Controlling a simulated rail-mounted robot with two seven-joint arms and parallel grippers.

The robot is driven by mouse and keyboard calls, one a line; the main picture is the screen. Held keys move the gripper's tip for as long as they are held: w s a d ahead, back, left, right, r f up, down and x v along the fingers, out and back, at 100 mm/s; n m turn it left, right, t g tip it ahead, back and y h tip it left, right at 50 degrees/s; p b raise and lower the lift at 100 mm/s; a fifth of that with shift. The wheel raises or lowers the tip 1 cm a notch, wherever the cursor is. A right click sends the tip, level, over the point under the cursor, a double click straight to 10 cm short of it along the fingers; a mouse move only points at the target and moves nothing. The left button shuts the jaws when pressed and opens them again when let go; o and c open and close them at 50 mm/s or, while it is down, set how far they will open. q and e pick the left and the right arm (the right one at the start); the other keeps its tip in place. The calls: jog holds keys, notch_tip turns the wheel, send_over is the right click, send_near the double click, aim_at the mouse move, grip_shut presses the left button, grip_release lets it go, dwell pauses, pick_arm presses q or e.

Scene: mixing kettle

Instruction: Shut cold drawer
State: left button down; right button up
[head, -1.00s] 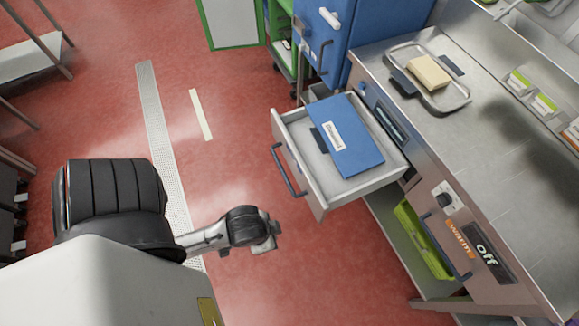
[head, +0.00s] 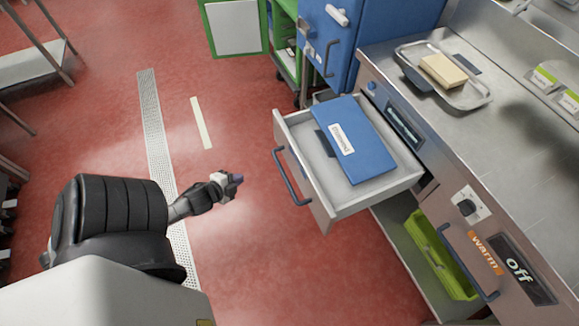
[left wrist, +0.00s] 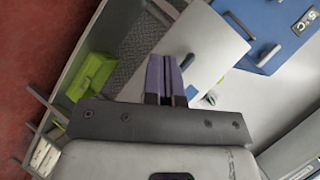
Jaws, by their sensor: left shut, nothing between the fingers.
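The drawer (head: 333,212) under the steel counter is pulled well out in the head view. Its dark bar handle (head: 291,178) is on the front, facing my left arm. A flat blue item (head: 352,139) with a white label lies in it. My left gripper (head: 238,179) is left of the handle over the red floor, apart from the drawer. Its purple fingers (left wrist: 168,78) are shut and empty in the left wrist view, before a pale panel (left wrist: 200,40); whether this is the drawer front I cannot tell. My right gripper is not in view.
A counter (head: 440,130) carries a tray with a pale block (head: 443,71). A blue cabinet (head: 375,40) stands behind the drawer. A green bin (head: 440,250) sits on the low shelf, near a front marked warm and off (head: 515,268). The floor left of the drawer is clear.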

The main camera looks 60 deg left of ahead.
pick_arm(q)
jog(key=w+d+r+m+t+h, duration=0.3)
jog(key=d+r+m+t+h, duration=0.35)
jog(key=m, duration=0.25)
jog(key=b, duration=0.4)
send_near(297, 164)
jog(key=shift+m+t+y, duration=0.25)
jog(key=shift+m, duration=0.05)
jog(key=w, duration=0.4)
jog(key=w+f, duration=0.1)
jog(key=w, duration=0.1)
jog(key=shift+w+d, duration=0.1)
jog(key=shift+d, duration=0.05)
jog(key=shift+w, duration=0.65)
jog(key=shift+r, duration=0.1)
